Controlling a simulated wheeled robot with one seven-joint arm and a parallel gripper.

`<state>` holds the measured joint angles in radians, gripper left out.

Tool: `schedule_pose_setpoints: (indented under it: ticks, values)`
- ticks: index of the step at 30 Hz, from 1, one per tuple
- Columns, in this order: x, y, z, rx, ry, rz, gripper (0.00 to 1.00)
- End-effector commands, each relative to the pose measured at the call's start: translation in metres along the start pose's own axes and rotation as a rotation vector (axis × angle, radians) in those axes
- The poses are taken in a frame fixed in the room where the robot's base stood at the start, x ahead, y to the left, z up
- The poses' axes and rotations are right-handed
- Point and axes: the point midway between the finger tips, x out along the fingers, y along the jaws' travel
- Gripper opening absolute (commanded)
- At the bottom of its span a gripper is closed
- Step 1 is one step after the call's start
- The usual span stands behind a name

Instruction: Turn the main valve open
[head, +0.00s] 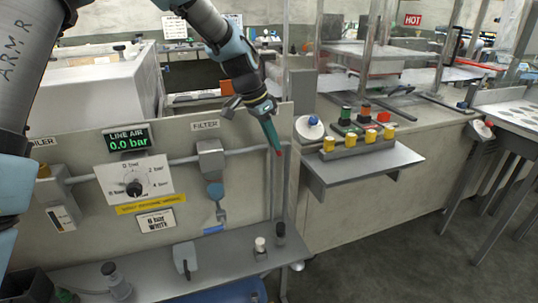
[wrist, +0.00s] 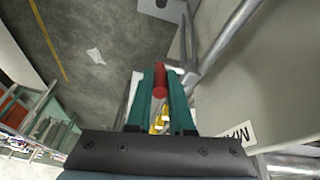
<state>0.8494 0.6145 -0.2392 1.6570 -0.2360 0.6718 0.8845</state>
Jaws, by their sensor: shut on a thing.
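My gripper (head: 274,140) is at the right end of the pipe panel, its teal fingers pointing down. In the wrist view the fingers of my gripper (wrist: 161,96) are shut on a red handle (wrist: 160,79), which I take for the main valve's handle. Only a small red tip (head: 280,152) shows below the fingers in the head view. The fingers hide most of the handle and the valve body. A partly cut-off label beginning "MA" (wrist: 235,135) is on the panel beside it. The line air display (head: 127,142) reads 0.0 bar.
The panel carries a regulator dial (head: 134,187) and a filter (head: 211,160) on a grey pipe. A lower ledge (head: 215,262) holds small parts. Open floor (head: 430,235) lies at the right.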

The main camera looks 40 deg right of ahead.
Motion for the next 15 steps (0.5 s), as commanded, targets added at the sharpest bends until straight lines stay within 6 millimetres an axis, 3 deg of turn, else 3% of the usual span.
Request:
schedule_pose_setpoints:
  ticks: [1, 15]
  values:
    - [0.008, -0.004, 0.004, -0.005, 0.036, 0.004, 0.00]
    - [0.015, -0.008, 0.017, -0.004, 0.322, 0.058, 0.00]
